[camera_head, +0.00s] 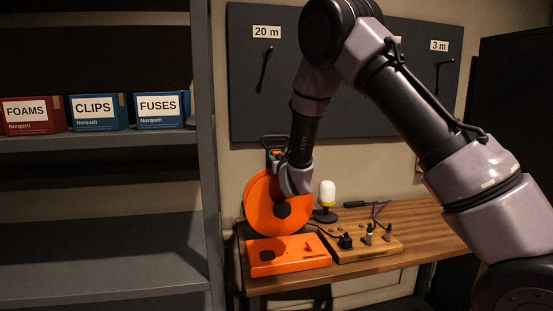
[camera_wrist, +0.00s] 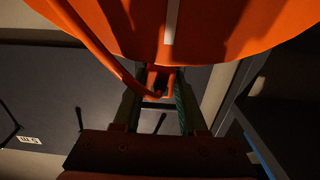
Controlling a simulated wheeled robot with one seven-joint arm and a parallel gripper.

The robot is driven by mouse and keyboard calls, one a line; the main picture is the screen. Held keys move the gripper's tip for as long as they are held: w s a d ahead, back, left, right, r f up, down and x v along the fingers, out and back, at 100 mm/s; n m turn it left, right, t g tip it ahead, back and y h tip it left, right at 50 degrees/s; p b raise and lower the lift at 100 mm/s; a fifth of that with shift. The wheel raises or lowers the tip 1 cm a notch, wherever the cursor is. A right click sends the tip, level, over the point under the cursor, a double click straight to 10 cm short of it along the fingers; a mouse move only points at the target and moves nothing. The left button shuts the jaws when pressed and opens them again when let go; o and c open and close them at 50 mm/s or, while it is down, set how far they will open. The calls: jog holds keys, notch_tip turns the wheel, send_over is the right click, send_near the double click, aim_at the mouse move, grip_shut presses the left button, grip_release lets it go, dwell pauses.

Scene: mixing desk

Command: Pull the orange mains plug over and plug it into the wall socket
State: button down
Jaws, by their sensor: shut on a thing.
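The orange mains plug (camera_wrist: 160,80) is between the two fingers of my gripper (camera_wrist: 157,100) in the wrist view. My gripper is shut on it. An orange cable (camera_wrist: 88,38) runs from the upper left down to the plug. The large orange cable reel (camera_head: 262,207) stands at the left end of the desk, and its disc (camera_wrist: 225,25) fills the top of the wrist view. In the head view my gripper (camera_head: 276,158) is beside the reel's upper edge, partly hidden by my own wrist. I cannot make out the wall socket in either view.
An orange box (camera_head: 287,257) lies at the desk's (camera_head: 440,235) front left. A wooden board (camera_head: 375,248) with plugs and a small lamp (camera_head: 327,197) are beside it. Grey shelves (camera_head: 105,225) stand close on the left. A dark panel (camera_head: 258,105) hangs behind.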

jog(key=v, duration=0.6)
dwell(1.0)
jog(key=shift+w, duration=0.1)
